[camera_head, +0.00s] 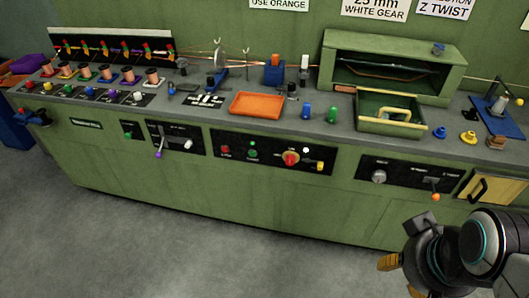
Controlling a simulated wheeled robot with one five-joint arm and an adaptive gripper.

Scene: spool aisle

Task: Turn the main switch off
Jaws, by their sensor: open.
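A red rotary knob (290,157) sits on a black panel (265,158) in the middle of the green bench's front. It looks like the main switch, but its label is too small to read. A white button or lamp is just right of it, and a yellow-orange part is at the panel's right end. My gripper (402,278) is at the lower right, in front of the bench and well apart from the knob. Its orange-brown fingertips are apart and empty. The knob is in full view.
The same panel has a red button (225,150) and green buttons. A lever with a purple tip (159,145) and an orange-tipped lever (435,190) stick out on other panels. An orange tray (257,105) and a green drawer (390,113) are on top. The grey floor (220,240) in front is clear.

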